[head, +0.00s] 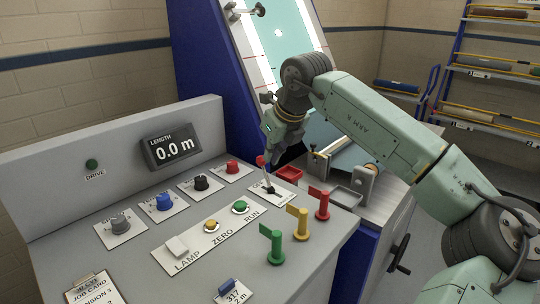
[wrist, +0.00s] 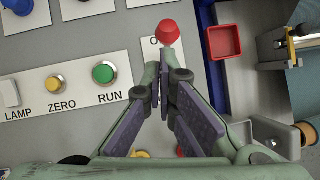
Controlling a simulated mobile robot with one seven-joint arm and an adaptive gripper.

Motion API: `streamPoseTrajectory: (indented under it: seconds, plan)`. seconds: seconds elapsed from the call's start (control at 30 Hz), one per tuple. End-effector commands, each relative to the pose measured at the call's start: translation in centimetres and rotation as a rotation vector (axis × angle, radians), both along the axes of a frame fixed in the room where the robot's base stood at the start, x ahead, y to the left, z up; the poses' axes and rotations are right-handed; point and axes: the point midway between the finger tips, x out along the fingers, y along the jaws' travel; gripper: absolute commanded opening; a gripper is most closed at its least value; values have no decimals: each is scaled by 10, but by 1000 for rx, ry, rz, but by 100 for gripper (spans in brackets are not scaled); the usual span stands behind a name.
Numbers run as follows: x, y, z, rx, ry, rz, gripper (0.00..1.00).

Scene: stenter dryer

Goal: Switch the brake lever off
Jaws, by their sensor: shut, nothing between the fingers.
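A lever with a red knob (head: 261,160) stands on a white plate (head: 284,199) on the console's right part. It is the only lever-like control on a plate here; its label is mostly hidden, with just an "O" readable in the wrist view. My gripper (head: 270,161) is shut and empty, coming down from above right, close to the knob. In the wrist view, the red knob (wrist: 170,35) sits just beyond the shut fingertips (wrist: 161,58). I cannot tell whether they touch. The fingers hide the lever's lower part there.
LAMP, ZERO and RUN controls (head: 212,237) lie left of the lever. Green (head: 274,246), yellow (head: 300,224) and red (head: 321,204) flag-shaped handles stand in front. A display (head: 171,147) reads 0.0 m.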

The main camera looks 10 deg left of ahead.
Motion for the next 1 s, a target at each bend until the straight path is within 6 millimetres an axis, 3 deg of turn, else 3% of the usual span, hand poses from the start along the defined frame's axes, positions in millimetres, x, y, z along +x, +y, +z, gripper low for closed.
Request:
streamPoseTrajectory:
  seconds: [0.3,0.43,0.63,1.0]
  plan:
    - [-13,-3,67,0,-3,0,0]
    - [-18,-4,88,0,-3,1,0]
    - [-21,-5,102,1,-1,2,0]
    - [-21,-5,103,0,0,2,0]
